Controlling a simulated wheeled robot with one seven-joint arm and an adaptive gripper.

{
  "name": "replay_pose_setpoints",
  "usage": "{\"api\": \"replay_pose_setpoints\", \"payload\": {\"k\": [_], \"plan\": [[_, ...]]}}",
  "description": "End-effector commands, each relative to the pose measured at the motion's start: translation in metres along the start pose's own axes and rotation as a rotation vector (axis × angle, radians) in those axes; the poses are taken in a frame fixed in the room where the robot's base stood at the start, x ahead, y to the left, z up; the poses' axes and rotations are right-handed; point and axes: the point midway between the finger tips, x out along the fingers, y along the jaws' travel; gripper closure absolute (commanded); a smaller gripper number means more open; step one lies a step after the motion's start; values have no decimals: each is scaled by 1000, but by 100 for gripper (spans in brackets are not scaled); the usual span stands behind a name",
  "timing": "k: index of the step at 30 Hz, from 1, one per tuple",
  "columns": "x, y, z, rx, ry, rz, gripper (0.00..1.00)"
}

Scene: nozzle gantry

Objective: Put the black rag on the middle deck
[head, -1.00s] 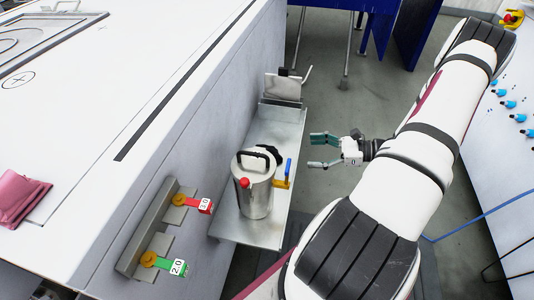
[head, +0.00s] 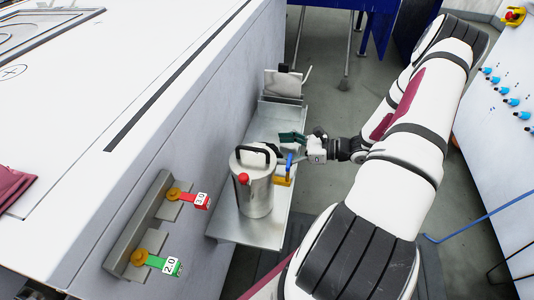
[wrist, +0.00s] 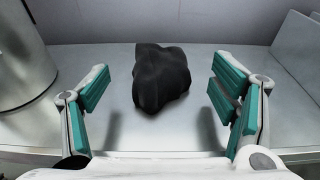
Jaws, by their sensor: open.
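The black rag (wrist: 160,78) lies crumpled on a grey metal shelf (wrist: 225,120) in the wrist view. It sits between and beyond the fingers of my gripper (wrist: 160,88), with a gap on each side. In the head view my gripper (head: 288,147) is over the right edge of the shelf (head: 240,230), just behind the metal canister. Its teal-padded fingers are apart and hold nothing. The rag is mostly hidden there by the canister and gripper. I cannot tell which surface is the middle deck.
The metal canister (head: 256,195), with a black handle and red knob, stands close to my gripper. A yellow-and-blue fitting (head: 284,175) is beside it. A metal holder (head: 284,84) stands at the shelf's far end. A dark red cloth (head: 14,188) lies on the white bench (head: 70,130).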

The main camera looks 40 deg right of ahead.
Motion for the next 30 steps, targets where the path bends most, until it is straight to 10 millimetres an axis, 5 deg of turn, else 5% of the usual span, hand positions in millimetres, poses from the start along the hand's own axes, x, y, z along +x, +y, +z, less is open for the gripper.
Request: {"api": "replay_pose_setpoints", "payload": {"k": [5, 12, 19, 30], "plan": [[25, 0, -1, -2, 1, 1, 21], [27, -1, 0, -2, 1, -1, 21], [27, -1, 0, -2, 1, -1, 68], [26, -1, 5, -3, 1, -1, 72]]}}
